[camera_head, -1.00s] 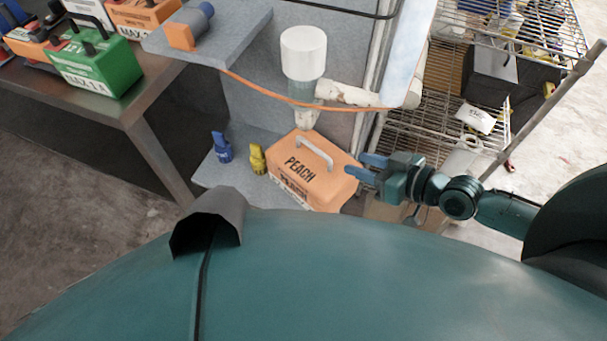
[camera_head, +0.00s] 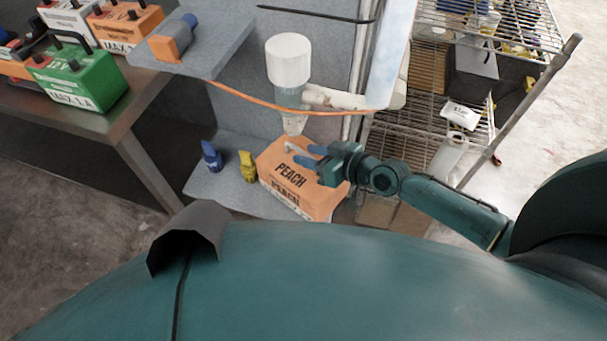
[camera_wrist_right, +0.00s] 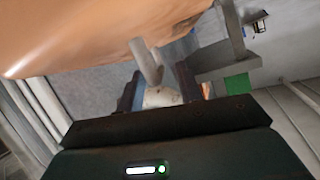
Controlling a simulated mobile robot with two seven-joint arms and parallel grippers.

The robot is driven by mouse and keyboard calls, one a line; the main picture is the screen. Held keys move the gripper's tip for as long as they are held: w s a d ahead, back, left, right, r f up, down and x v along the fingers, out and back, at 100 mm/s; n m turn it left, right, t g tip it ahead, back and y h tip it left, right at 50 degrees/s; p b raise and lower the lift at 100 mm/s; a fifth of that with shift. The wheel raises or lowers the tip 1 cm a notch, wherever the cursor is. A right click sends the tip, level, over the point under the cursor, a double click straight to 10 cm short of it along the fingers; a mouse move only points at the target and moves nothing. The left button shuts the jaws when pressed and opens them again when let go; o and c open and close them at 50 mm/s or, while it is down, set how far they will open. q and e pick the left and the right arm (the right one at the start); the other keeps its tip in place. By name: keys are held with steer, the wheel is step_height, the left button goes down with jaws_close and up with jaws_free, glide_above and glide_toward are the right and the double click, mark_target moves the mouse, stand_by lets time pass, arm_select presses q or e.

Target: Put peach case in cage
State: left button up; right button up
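The peach case (camera_head: 285,188), an orange box with a grey handle on top, sits on a low grey shelf (camera_head: 232,200). My right gripper (camera_head: 301,156) is at the top of the case, beside its handle. In the right wrist view the case (camera_wrist_right: 90,35) fills the upper left. The grey handle (camera_wrist_right: 147,62) reaches down toward the gap between the open fingers (camera_wrist_right: 160,88); I cannot tell if they touch it. A cage-like wire rack (camera_head: 425,125) stands at the right. My left gripper is not in view.
A blue object (camera_head: 211,157) and a yellow object (camera_head: 247,166) stand left of the case. A metal table (camera_head: 110,125) with other cases is at left.

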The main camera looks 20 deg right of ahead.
steer(key=shift+x, duration=1.1)
steer(key=shift+d, duration=0.1)
jaws_close()
stand_by(0.3)
